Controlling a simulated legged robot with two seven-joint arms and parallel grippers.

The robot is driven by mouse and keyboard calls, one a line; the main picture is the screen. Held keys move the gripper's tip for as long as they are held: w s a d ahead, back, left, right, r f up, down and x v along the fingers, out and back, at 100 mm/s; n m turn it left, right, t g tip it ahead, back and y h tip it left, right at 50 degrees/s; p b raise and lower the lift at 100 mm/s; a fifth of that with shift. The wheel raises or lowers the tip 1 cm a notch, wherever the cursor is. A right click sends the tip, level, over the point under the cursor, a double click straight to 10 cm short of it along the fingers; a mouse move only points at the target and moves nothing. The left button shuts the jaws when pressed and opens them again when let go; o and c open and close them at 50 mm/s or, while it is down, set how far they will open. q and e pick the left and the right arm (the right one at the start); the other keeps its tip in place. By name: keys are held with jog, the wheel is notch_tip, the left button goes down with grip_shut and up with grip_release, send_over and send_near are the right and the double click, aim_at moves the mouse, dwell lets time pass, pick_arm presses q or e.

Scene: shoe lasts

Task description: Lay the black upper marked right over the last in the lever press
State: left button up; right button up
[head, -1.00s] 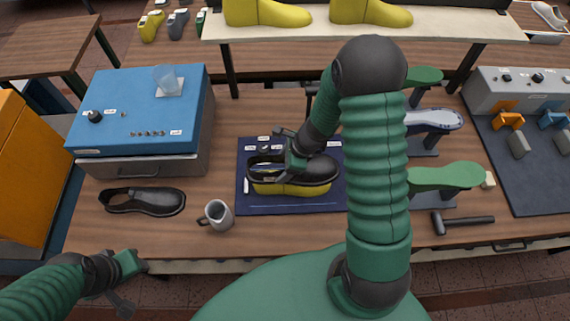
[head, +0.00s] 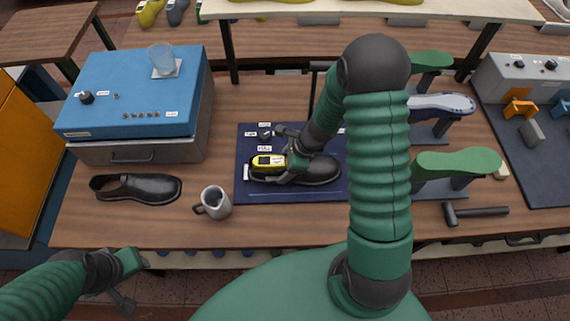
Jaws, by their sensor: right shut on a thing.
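The black upper (head: 322,172) sits low around the yellow last (head: 268,161) on the dark blue base of the lever press (head: 290,196). The last's yellow top shows in the upper's opening at the left end, and no yellow shows below the upper. My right gripper (head: 296,170) is shut on the upper near its middle and partly covers it. The right mark cannot be read. A second black upper (head: 150,188) lies on the table at the left. My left gripper (head: 130,280) is open and empty at the lower left, off the table's front edge.
A grey mug (head: 216,203) stands between the second upper and the press. A blue-topped box (head: 135,90) with a glass stands at the back left. Green lasts (head: 458,162) on stands and a hammer (head: 475,212) are to the right. My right arm hides part of the table.

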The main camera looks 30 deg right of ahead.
jog(key=shift+f, duration=0.55)
jog(key=shift+d, duration=0.25)
jog(key=shift+a+f+b, duration=0.2)
jog(key=shift+f+b, duration=0.05)
jog(key=shift+b, duration=0.2)
jog(key=shift+d+f, duration=0.1)
jog(key=shift+f, duration=0.15)
jog(key=o, duration=1.5)
